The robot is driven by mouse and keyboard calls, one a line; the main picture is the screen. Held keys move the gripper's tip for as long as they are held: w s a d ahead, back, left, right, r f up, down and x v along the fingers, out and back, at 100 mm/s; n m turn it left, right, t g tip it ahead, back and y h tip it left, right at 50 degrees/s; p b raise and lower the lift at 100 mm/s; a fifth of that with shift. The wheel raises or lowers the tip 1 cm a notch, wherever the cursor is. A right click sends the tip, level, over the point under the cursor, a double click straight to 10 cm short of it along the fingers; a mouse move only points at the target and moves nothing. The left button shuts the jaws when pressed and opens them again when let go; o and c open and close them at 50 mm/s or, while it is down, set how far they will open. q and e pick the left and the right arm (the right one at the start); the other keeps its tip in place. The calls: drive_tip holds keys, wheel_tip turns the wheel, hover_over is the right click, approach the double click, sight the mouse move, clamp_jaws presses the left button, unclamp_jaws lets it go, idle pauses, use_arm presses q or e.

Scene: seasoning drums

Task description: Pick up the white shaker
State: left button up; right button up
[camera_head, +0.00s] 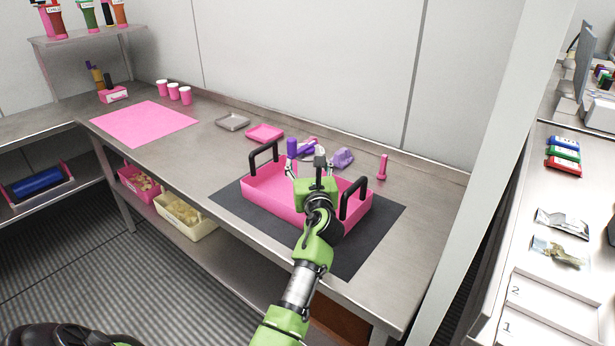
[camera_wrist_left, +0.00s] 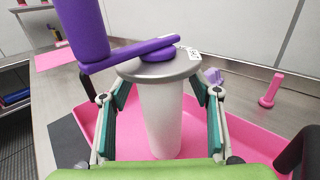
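The white shaker (camera_wrist_left: 162,115) stands upright in the left wrist view, with a grey lid and a purple crank handle (camera_wrist_left: 130,53) on top. It appears to stand in the pink tray (camera_wrist_left: 245,135). In the head view its purple handle (camera_head: 292,148) shows just beyond my left gripper (camera_head: 312,170), which hides its white body. In the left wrist view my left gripper (camera_wrist_left: 160,120) has one finger on each side of the shaker. Gaps show between the finger pads and the white body, so it is open around it. My right gripper is not in view.
The tray's black handles (camera_head: 355,198) rise at both ends. A black mat (camera_head: 385,218) lies under it. Behind are a purple object (camera_head: 343,158), a pink upright piece (camera_head: 382,167), a small pink tray (camera_head: 265,133) and a grey tray (camera_head: 233,122). A pink mat (camera_head: 145,123) lies farther left.

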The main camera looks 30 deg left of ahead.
use_arm(q)
drive_tip(key=c, duration=1.2)
drive_tip(key=shift+r, duration=0.15)
